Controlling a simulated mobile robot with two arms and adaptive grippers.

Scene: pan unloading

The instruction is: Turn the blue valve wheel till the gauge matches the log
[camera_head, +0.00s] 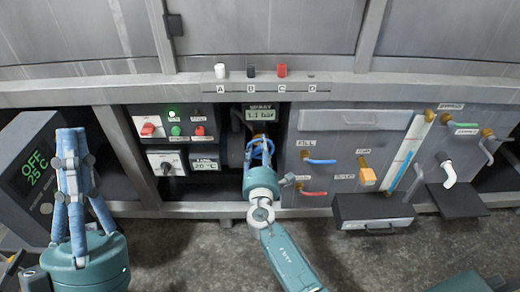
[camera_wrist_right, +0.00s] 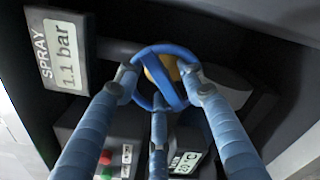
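The blue valve wheel (camera_wrist_right: 163,49) is in the recess, in front of a yellow hub. It also shows at the tip of my right gripper in the head view (camera_head: 260,143). My right gripper (camera_wrist_right: 158,80) has its fingers around the wheel, with the fingertips at its rim. The spray gauge (camera_wrist_right: 62,50) reads 1.1 bar; it hangs above the wheel in the head view (camera_head: 260,114). I cannot make out a log.
A switch panel (camera_head: 179,122) with red and green buttons is left of the recess. A 20 °C display (camera_head: 206,165) is below it. A panel with fill and other handles (camera_head: 320,161) is on the right. Letters A to D label a ledge with small coloured caps (camera_head: 251,71).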

